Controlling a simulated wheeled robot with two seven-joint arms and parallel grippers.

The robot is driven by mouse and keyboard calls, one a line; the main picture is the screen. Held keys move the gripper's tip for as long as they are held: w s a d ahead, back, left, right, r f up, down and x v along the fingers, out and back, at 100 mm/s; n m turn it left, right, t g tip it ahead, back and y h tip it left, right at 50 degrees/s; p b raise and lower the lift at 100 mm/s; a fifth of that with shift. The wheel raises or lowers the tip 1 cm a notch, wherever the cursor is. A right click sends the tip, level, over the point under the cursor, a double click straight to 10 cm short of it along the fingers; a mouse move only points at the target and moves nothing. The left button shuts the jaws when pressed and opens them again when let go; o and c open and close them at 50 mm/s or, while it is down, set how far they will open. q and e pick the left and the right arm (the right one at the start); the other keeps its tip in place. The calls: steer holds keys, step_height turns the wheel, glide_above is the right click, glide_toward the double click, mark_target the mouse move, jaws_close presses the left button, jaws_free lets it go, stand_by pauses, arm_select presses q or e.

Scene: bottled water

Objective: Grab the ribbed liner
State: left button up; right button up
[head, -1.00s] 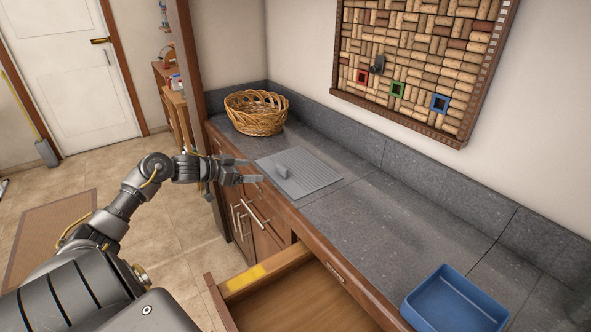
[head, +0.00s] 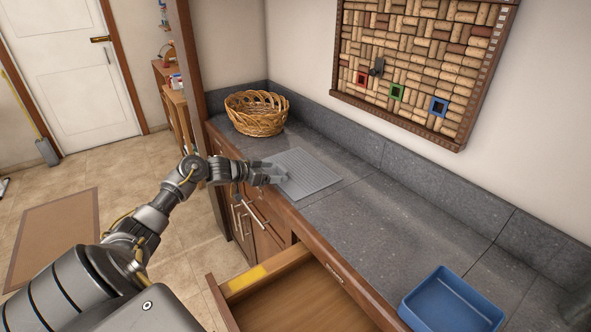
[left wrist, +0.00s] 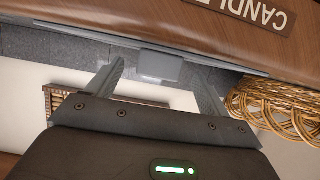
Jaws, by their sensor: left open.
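The ribbed liner (head: 310,178) is a grey ridged mat lying flat on the dark counter, with a small raised grey tab at its near-left side. The tab (left wrist: 160,66) shows in the left wrist view between the two fingers, and the liner appears edge-on there. My left gripper (head: 272,174) is open at the liner's near-left edge, with its fingers on either side of the tab; they partly hide it in the head view. I cannot tell whether a finger touches the tab. My right gripper is not in view.
A wicker basket (head: 257,113) stands on the counter (head: 385,225) behind the liner. A blue tray (head: 452,302) sits at the counter's near right. An open drawer (head: 285,300) juts out below the counter edge. The counter between liner and tray is clear.

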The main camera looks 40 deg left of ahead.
arm_select(q)
steer(key=shift+x, duration=1.2)
steer(key=c, duration=1.1)
